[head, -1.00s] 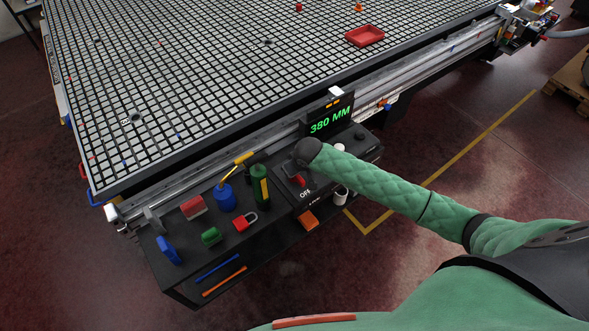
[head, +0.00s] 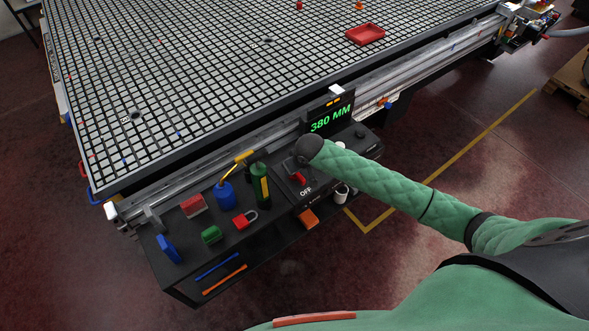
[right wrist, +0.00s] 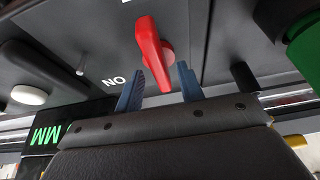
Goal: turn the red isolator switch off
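The red isolator switch (head: 300,178) is a red lever on the dark control panel, just above the white OFF label in the head view. In the right wrist view the red lever (right wrist: 150,42) stands out from the panel, with the ON label upside down to its left. My right gripper (right wrist: 160,87) has its two blue fingers apart, one on each side of the lever's near end; I cannot tell whether they touch it. In the head view the dark wrist of my right arm hides the fingers. My left gripper is not in view.
The display (head: 330,118) reads 380 MM behind the panel. A white knob (right wrist: 28,95) is close to the gripper. A green bottle (head: 261,183), blue oil can (head: 225,195) and red padlock (head: 244,219) stand left of the panel. The vacuum grid table (head: 200,80) fills the back.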

